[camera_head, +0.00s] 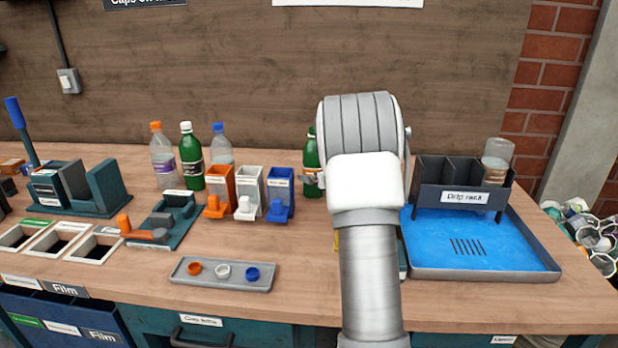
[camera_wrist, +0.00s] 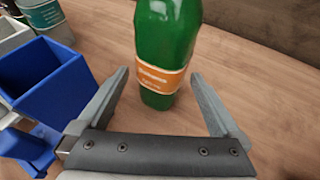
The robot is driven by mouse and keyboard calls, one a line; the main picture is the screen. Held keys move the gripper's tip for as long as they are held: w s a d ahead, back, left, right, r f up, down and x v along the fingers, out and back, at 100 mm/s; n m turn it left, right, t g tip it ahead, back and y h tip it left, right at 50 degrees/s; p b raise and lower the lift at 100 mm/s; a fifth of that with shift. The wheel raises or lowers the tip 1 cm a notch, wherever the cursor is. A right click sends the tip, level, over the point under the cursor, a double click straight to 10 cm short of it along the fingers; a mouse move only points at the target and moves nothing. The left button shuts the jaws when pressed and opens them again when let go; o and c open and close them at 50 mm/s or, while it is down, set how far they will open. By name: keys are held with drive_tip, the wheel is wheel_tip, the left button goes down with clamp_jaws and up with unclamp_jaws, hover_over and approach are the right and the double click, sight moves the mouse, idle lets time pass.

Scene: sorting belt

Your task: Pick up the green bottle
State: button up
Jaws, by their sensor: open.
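A green bottle (camera_wrist: 166,45) with an orange label stands upright in the wrist view. Its top is cut off by the frame. In the head view this green bottle (camera_head: 311,155) is largely hidden behind my arm. My gripper (camera_wrist: 160,76) is open, with one finger on each side of the bottle's lower part. The right fingertip appears very close to the bottle; I cannot tell whether it touches. In the head view my gripper is mostly hidden by the arm. Another green bottle (camera_head: 190,158), with a white cap, stands left, between two clear bottles.
A blue bin (camera_wrist: 50,75) stands close to my left finger, beside a white bin (camera_head: 250,189) and an orange bin (camera_head: 219,186). A drip rack (camera_head: 462,185) on a blue tray (camera_head: 440,242) is at right. A cap tray (camera_head: 222,284) lies in front.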

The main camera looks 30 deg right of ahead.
sight(310, 173)
drive_tip(key=shift+x, duration=3.75)
drive_tip(key=shift+d+f, duration=0.1)
drive_tip(key=shift+d, duration=0.05)
drive_tip(key=c, duration=1.2)
drive_tip(key=shift+c, duration=0.2)
